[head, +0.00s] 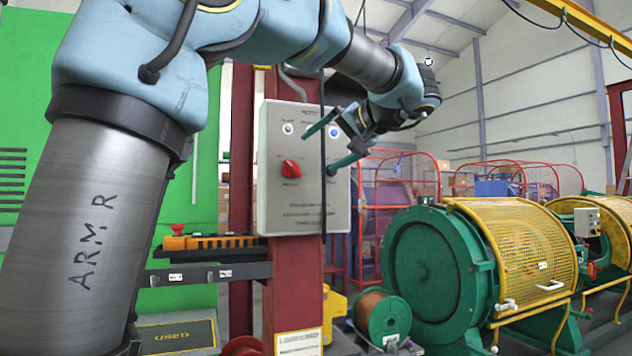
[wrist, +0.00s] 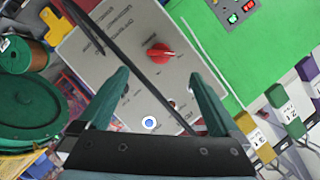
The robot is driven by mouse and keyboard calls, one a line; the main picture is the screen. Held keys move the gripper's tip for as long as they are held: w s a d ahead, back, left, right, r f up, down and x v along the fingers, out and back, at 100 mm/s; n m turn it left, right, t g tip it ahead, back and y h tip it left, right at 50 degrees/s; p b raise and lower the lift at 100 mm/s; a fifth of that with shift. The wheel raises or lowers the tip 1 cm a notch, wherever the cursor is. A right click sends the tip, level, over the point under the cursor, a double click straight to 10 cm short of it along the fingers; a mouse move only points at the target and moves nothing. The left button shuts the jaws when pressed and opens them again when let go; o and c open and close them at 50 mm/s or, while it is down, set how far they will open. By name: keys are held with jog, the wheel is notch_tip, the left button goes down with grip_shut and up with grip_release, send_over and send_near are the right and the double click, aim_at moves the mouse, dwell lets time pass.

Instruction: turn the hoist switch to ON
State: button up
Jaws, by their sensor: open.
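A grey control panel (head: 270,205) is fixed to a red post, with a red rotary switch (head: 290,168) on its left side. In the wrist view, the red switch (wrist: 160,53) stands on the tilted panel face (wrist: 105,55). Its label is too small to read, so I cannot tell its setting or whether it is the hoist switch. My gripper (head: 319,152) is open and empty in front of the panel, to the right of the red switch. In the wrist view, the switch lies beyond the tips of my gripper (wrist: 158,74), apart from both fingers.
A black cable (wrist: 140,75) crosses in front of the panel. A pale lamp (wrist: 149,122) sits on the panel, with a small dark fitting near it, unclear. Green strander drums (head: 435,270) with yellow mesh guards stand right.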

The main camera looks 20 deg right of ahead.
aim_at(295, 167)
jog(key=p+x, duration=0.2)
jog(key=x, duration=0.8)
jog(key=shift+w, duration=0.25)
jog(key=c, duration=1.4)
